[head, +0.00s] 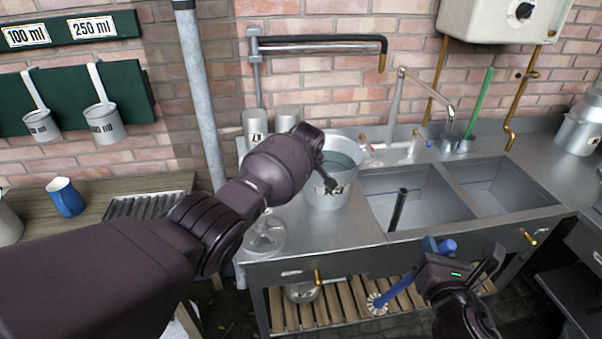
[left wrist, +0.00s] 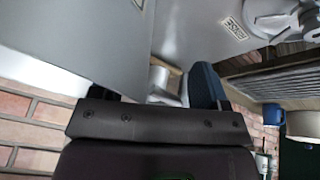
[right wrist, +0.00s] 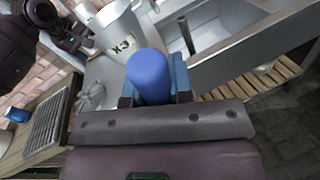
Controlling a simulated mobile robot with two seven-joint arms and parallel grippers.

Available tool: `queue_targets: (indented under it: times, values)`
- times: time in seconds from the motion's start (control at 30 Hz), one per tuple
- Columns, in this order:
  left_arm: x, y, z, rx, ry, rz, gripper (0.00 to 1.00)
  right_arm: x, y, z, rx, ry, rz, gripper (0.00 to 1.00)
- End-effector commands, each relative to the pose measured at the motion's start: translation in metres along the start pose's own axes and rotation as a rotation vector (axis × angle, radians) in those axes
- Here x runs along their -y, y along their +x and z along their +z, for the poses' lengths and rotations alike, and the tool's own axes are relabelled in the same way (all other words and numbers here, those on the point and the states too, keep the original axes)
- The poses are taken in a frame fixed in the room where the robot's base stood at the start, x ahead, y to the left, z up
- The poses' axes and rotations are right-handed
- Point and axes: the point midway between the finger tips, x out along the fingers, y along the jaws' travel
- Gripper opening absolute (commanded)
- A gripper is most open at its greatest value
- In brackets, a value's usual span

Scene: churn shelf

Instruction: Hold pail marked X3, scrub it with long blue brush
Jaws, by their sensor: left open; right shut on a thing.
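The steel pail marked X3 (head: 338,196) stands upright on the left of the sink counter; it also shows in the right wrist view (right wrist: 115,28). My left gripper (head: 325,172) is open at the pail's near left side, overlapping its rim and label in the head view. Whether it touches the wall, I cannot tell. My right gripper (head: 462,262) is shut on the long blue brush (head: 402,288), in front of the sinks. The brush hangs tilted, its round bristle head low at left. The handle's blue end (right wrist: 150,76) fills the right wrist view's middle.
A black upright pipe (head: 397,210) stands in the left sink basin (head: 425,195). A green handle (head: 481,100) stands in a holder behind. Other metal vessels (head: 256,127) stand behind the pail. A slatted wooden shelf (head: 345,300) is below.

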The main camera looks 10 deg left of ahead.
Motion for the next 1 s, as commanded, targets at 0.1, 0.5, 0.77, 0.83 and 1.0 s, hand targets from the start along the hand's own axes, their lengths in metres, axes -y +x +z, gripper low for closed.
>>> queue_targets:
  times: [0.1,0.5,0.77,0.83,1.0]
  values:
    - [-0.0002,-0.0001,0.0001,0.0,0.0,0.0,0.69,-0.0002,0.0,0.0004,0.001,0.0,0.0,0.0]
    - [-0.0001,-0.0002,0.0001,0.0,0.001,0.0,0.2,-0.0002,0.0,0.0004,0.001,0.0,0.0,0.0]
    - [0.0004,0.0,-0.0001,0.0,0.001,-0.001,0.0,-0.0002,0.0,0.0004,0.001,0.0,0.0,0.0]
    - [0.0005,0.0,-0.0003,0.0,0.001,-0.002,0.0,-0.0002,0.0,0.0004,0.001,0.0,0.0,0.0]
    - [0.0007,0.0,-0.0007,-0.001,0.0,-0.002,0.0,-0.0002,0.0,0.0005,0.001,0.0,0.0,0.0]
